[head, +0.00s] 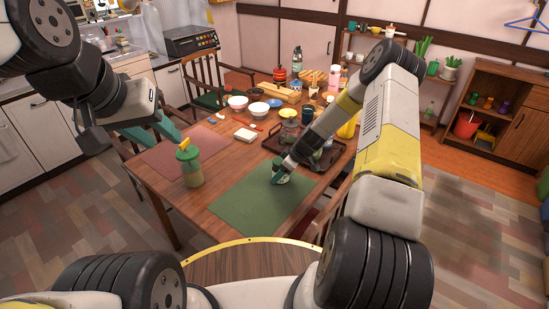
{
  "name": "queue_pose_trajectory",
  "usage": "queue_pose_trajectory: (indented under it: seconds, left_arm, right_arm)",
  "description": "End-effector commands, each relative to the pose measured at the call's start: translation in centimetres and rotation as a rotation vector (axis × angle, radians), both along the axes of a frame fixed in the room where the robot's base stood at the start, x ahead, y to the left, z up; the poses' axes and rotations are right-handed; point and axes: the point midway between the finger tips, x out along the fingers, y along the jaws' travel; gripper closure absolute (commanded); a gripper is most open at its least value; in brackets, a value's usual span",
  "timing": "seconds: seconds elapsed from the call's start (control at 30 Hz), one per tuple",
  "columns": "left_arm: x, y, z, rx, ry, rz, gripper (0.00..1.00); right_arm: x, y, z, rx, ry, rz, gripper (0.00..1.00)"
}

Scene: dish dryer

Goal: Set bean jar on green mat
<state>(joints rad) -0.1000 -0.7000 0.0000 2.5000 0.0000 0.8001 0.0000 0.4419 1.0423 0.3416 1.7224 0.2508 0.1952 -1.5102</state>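A green mat (249,207) lies on the near right of the wooden table. A clear jar with a green lid (190,168) stands upright left of the mat, at the edge of a reddish mat. Another lidded jar (289,133) stands further back, near the dark tray; which jar holds beans is too small to tell. My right gripper (280,176) is low over the mat's back part; whether something pale is between its green fingers is unclear.
A dark tray (334,155) with jars sits behind the green mat, partly hidden by my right arm. The reddish mat (170,150) lies at the left. Bowls (238,102), a bottle and other small items crowd the back of the table. Chairs (205,75) surround it.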

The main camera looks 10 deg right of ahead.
Motion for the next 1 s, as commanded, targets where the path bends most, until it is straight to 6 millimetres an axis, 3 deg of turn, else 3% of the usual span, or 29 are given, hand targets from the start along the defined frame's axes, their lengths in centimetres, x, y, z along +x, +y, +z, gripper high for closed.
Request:
queue_pose_trajectory:
  seconds: [0.07,0.1,0.2,0.63,1.0]
  left_arm:
    - [0.0,0.0,0.0,0.0,0.0,0.0,0.62]
    - [0.0,0.0,0.0,0.0,0.0,0.0,0.62]
    - [0.0,0.0,0.0,0.0,0.0,0.0,0.62]
    - [0.0,0.0,0.0,0.0,0.0,0.0,0.62]
    - [0.0,0.0,0.0,0.0,0.0,0.0,0.62]
  right_arm:
    - [0.0,0.0,-0.2,0.001,-0.001,0.0,1.0]
    - [0.0,0.0,-0.2,0.0,0.0,-0.001,0.32]
    - [0.0,0.0,-0.2,0.0,0.0,-0.001,0.14]
    - [-0.1,-0.3,0.7,0.0,0.0,-0.001,0.14]
    - [-2.3,-3.4,7.2,-0.002,-0.003,-0.002,0.14]
